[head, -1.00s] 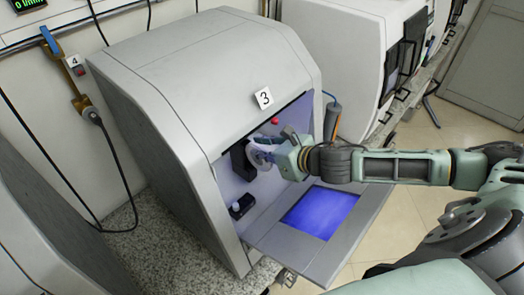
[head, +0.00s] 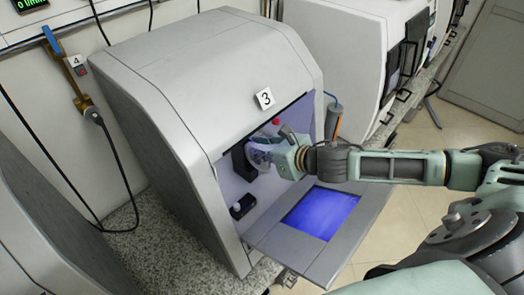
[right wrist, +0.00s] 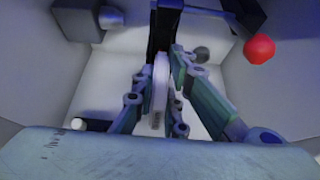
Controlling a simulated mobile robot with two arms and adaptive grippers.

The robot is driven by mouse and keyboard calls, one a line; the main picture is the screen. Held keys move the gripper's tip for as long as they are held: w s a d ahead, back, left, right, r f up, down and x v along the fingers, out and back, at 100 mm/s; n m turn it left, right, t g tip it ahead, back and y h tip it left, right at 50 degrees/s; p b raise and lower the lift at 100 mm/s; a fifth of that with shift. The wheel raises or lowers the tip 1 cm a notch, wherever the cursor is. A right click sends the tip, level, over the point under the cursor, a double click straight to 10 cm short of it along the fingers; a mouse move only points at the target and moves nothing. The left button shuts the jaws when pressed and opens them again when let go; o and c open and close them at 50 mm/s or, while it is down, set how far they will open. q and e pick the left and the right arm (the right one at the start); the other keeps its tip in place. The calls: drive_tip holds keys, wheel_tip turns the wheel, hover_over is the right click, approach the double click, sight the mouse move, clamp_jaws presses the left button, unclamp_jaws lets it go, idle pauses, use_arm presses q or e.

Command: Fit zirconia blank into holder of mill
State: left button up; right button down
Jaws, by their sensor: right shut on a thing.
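The mill (head: 150,75), a grey cabinet marked 3, stands with its front door (head: 345,235) folded down. My right gripper (head: 265,155) is inside the opening, shut on the white disc-shaped zirconia blank (head: 257,156). In the right wrist view the blank (right wrist: 159,82) shows edge-on between the fingers of my right gripper (right wrist: 160,95). The dark holder (head: 243,160) is at the blank's left side in the head view; it also shows beyond the blank in the right wrist view (right wrist: 163,25). I cannot tell whether the blank is seated in it. My left gripper is not in view.
A red knob (right wrist: 259,49) is close to the gripper at the upper right of the right wrist view. A small white-topped black fitting (head: 241,206) sits low in the chamber. Another mill (head: 350,55) stands to the right.

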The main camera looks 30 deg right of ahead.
drive_tip(key=shift+w+a+f, duration=0.1)
drive_tip(key=shift+w+a, duration=0.05)
drive_tip(key=shift+w, duration=0.3)
drive_tip(key=shift+w+a+f, duration=0.1)
drive_tip(key=shift+w+a, duration=0.05)
drive_tip(key=shift+w, duration=0.25)
drive_tip(key=c, duration=1.7)
unclamp_jaws()
drive_tip(key=shift+f, duration=0.15)
drive_tip(key=shift+v, duration=5.95)
